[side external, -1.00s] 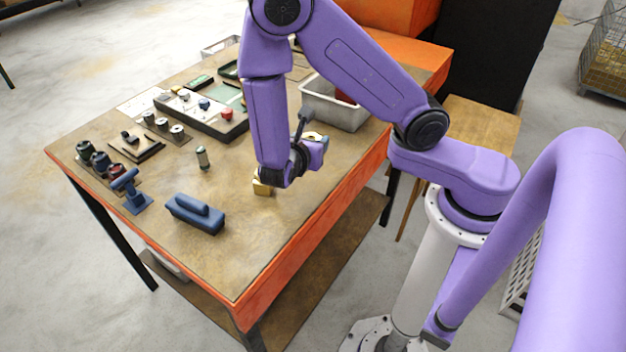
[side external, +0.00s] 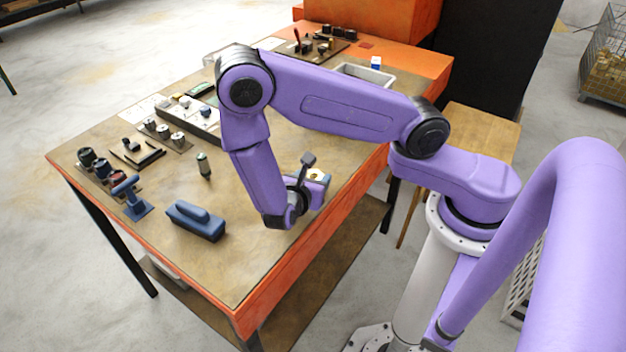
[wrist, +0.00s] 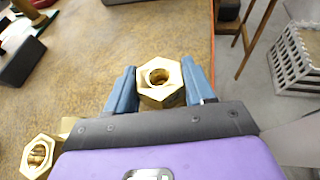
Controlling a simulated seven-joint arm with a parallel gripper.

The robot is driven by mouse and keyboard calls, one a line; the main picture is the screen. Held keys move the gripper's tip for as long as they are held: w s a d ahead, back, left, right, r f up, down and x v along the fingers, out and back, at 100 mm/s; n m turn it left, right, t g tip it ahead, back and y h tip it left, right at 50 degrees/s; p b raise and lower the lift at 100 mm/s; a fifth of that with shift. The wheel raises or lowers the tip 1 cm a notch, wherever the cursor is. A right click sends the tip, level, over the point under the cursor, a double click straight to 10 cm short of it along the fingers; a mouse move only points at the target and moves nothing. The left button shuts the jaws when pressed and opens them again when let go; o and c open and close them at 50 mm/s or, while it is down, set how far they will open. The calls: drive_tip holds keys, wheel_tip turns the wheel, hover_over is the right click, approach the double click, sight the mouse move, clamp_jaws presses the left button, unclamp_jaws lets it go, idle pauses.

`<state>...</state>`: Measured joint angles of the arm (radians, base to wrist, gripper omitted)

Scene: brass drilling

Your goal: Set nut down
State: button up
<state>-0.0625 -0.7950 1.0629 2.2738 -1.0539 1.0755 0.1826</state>
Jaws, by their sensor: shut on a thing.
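A brass hex nut (wrist: 146,94) sits between the two blue fingertips of my gripper (wrist: 160,88) in the wrist view, its hole facing the camera. My gripper is shut on it. In the side view my gripper (side external: 318,177) is over the right part of the bench, near its orange front edge, and the nut is small and partly hidden there. I cannot tell whether the nut touches the bench. A second brass nut (wrist: 30,152) shows at the lower left of the wrist view, apart from the fingers; my arm hides it in the side view.
A blue block with a handle (side external: 196,220) and a blue stand (side external: 134,203) are on the left of the bench. A grey bin (side external: 362,72) is at the back right. The bench's front middle is bare.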

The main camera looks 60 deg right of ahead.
drive_tip(key=shift+f, duration=0.25)
drive_tip(key=o, duration=1.4)
drive_tip(key=shift+f, duration=0.15)
drive_tip(key=shift+c, duration=0.2)
